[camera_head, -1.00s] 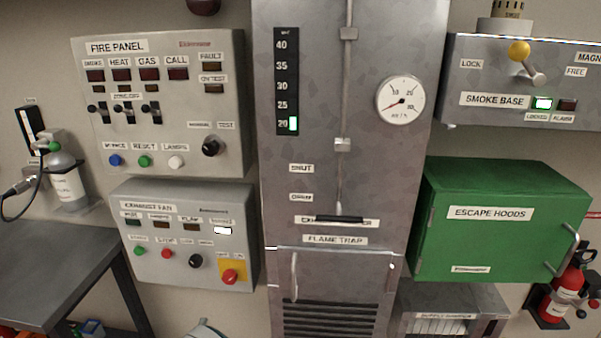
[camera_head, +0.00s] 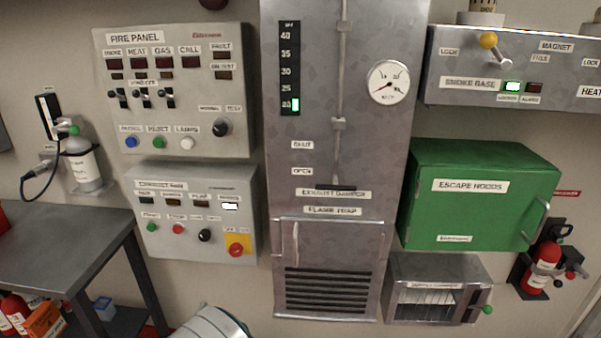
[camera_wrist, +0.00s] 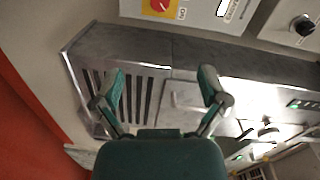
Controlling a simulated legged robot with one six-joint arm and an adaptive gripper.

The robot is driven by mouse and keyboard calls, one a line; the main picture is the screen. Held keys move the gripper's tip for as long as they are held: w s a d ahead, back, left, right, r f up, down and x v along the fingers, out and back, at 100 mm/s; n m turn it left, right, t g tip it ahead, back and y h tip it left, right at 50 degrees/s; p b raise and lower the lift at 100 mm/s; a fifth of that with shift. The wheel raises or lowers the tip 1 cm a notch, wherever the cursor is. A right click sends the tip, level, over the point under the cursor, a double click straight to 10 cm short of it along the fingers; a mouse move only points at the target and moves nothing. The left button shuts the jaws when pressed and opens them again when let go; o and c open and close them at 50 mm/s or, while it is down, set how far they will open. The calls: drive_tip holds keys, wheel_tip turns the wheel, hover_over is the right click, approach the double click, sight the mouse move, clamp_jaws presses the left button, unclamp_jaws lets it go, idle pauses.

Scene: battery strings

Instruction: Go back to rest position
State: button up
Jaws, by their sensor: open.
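My gripper (camera_wrist: 162,92) shows in the wrist view with its two green-padded fingers spread apart and nothing between them. Beyond the fingers is the grey metal flame trap cabinet (camera_wrist: 195,52) with its dark slatted vent; I cannot tell the exact distance. The same cabinet (camera_head: 340,235) stands in the middle of the head view, its lower door shut. In the head view the gripper's fingers are not visible; a pale rounded piece at the bottom edge seems to be part of my arm.
The fire panel (camera_head: 180,95) and exhaust fan panel (camera_head: 200,252) hang left of the cabinet. A green escape hoods box (camera_head: 480,215) and a fire extinguisher (camera_head: 543,268) are on the right. A grey table (camera_head: 60,245) stands at the left. Open floor is barely visible.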

drive_tip(key=w+d+r+n+g+y, duration=0.25)
drive_tip(key=d+r, duration=0.25)
drive_tip(key=r, duration=0.4)
drive_tip(key=w+d+r+n+g+y, duration=0.2)
drive_tip(key=d+r+n, duration=0.25)
drive_tip(key=r, duration=0.45)
drive_tip(key=s+d+r+n+g, duration=0.1)
drive_tip(key=s+d+r+n, duration=0.15)
drive_tip(key=d+r, duration=0.35)
drive_tip(key=s+d+n+g+h, duration=0.3)
drive_tip(key=s+d+n+g, duration=0.3)
drive_tip(key=s+d, duration=1.7)
drive_tip(key=s+r+n, duration=0.1)
drive_tip(key=s, duration=0.3)
drive_tip(key=shift+s+d, duration=0.2)
drive_tip(key=shift+s, duration=0.1)
drive_tip(key=shift+h, duration=0.25)
